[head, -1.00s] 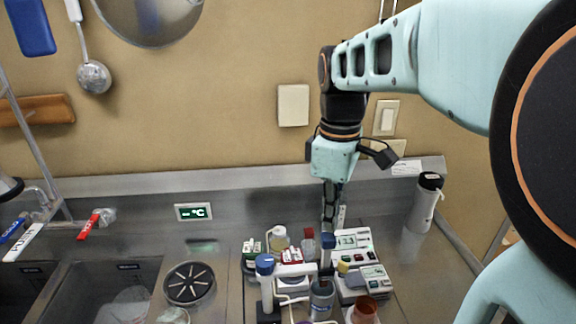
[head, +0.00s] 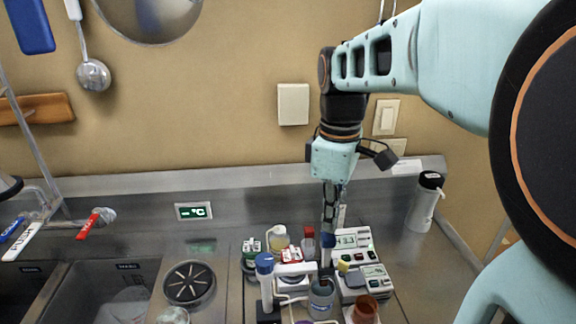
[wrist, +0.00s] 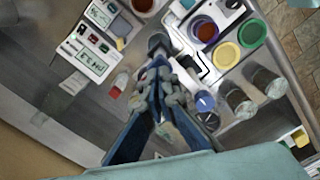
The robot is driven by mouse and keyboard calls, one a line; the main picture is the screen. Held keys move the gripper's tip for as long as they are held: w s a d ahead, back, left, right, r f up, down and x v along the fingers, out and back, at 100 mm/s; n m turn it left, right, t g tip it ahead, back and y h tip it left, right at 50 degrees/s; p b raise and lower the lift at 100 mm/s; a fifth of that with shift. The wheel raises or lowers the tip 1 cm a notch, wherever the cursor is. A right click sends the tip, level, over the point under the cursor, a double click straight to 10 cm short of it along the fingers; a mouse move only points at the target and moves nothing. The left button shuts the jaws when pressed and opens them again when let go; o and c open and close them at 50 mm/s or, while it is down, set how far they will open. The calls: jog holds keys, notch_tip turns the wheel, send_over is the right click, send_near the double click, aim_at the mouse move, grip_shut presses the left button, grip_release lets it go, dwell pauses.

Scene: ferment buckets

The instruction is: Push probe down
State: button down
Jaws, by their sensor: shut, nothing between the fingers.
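My gripper (head: 329,228) is shut and empty, pointing down above the cluster of bench apparatus. Its closed fingers also show in the wrist view (wrist: 161,72). In the wrist view a dark round top (wrist: 160,43) lies just beyond the fingertips, partly hidden.
White meters (head: 360,264) stand right of the bottle, with a brown-red cup (head: 365,309) in front. Other small jars crowd the left. A white flask (head: 426,202) stands far right. A sink (head: 120,283) and round drain (head: 189,284) lie left. The wall is close behind.

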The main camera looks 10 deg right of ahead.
aim_at(329, 234)
jog(key=shift+f+b, duration=2.3)
jog(key=shift+f, duration=1.15)
jog(key=shift+r+p, duration=2.1)
jog(key=shift+r, duration=0.5)
